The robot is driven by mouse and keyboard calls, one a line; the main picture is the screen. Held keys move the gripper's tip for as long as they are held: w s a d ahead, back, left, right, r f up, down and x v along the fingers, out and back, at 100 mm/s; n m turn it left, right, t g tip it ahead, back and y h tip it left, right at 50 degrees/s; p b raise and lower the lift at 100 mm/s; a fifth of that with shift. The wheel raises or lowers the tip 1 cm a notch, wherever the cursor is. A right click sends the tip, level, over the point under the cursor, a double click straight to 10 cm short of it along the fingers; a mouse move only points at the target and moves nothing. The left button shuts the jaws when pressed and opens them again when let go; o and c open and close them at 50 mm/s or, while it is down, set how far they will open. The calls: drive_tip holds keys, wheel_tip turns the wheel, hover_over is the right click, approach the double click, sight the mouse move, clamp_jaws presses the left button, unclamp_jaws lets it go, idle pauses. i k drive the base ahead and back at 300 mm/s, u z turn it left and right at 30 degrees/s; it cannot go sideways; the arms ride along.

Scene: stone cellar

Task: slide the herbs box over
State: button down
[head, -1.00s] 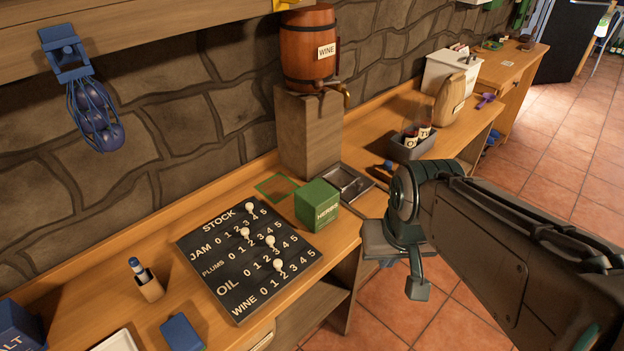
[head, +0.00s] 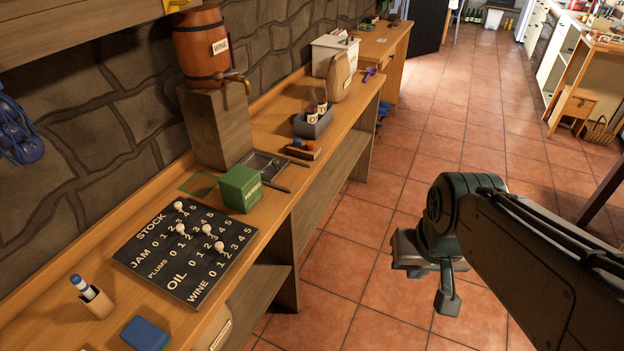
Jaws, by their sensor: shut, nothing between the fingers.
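The green herbs box (head: 240,189) stands upright on the wooden counter (head: 285,120), just right of the stock board. A thin green outlined rectangle (head: 199,185) is marked on the counter to the left of the box, towards the wall, and it is empty. My gripper (head: 432,285) hangs over the tiled floor, in front of the counter and well to the right of the box. It touches nothing, and its fingers are shut and empty.
The black stock board (head: 186,250) with white pegs lies left of the box. A metal drip tray (head: 268,166) and a wooden block under the wine barrel (head: 207,45) stand behind it. A grey caddy (head: 313,124) is farther along.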

sight(240, 187)
drive_tip(key=z, duration=0.55)
drive_tip(key=k, duration=0.75)
drive_tip(key=z, duration=0.45)
drive_tip(key=i, duration=1.35)
drive_tip(key=u, duration=1.1)
drive_tip(key=i, duration=0.9)
drive_tip(key=u, duration=1.4)
drive_tip(key=i, duration=0.3)
drive_tip(key=u, duration=0.2)
